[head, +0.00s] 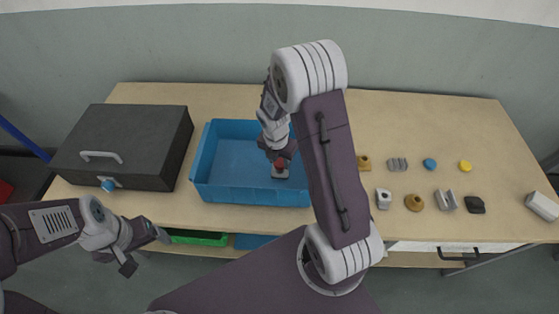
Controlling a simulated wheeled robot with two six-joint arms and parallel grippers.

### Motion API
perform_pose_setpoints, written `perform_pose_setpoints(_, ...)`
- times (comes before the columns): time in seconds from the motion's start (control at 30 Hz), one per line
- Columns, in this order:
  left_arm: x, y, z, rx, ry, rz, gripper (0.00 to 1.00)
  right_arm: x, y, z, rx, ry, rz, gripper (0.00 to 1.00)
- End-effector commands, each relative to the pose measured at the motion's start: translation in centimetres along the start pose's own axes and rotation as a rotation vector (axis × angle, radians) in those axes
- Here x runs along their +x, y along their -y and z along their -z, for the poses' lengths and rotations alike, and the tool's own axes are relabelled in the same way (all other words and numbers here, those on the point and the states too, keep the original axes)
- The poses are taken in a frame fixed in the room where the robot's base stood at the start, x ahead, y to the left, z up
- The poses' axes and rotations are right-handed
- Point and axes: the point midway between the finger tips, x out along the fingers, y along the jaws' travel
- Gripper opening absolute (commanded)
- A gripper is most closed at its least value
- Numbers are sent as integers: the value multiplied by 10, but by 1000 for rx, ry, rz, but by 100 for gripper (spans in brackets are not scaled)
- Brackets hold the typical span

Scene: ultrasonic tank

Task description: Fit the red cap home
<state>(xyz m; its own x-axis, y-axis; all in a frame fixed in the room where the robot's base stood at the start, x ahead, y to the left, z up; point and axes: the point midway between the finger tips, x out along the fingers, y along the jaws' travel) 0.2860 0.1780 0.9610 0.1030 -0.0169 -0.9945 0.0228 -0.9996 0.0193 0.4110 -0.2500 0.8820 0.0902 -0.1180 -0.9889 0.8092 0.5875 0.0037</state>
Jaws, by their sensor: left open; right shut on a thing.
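A small red cap (280,163) shows at the tip of my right gripper (280,168), over the right part of the blue tray (252,194). My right gripper is shut on the cap. A small light grey piece (281,174) shows just below the cap; I cannot tell whether the two touch or whether the cap is seated on it. My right arm hides the tray's right end. My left gripper (145,252) is open and empty, in front of the table's front edge at the left.
A dark box (125,135) with a handle and a blue knob (109,185) stands left of the tray. Several small parts lie at the right, including a blue cap (430,164), a yellow cap (465,166) and a black block (475,205). A green tray (198,238) sits below the tabletop.

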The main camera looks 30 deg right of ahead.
Motion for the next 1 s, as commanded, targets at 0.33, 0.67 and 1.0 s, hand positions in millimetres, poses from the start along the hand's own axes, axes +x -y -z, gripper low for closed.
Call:
perform_pose_setpoints(0.33, -3, 0, 0, 0, 0, 0, 80, -2, 0, 0, 0, 0, 0, 1)
perform_pose_setpoints(0.67, -9, 0, 1, 0, 0, 0, 80, -2, 0, -1, -1, 0, 0, 1)
perform_pose_setpoints(1.0, -8, 0, 1, 0, 0, 0, 80, -1, 0, -1, 0, 0, 0, 1)
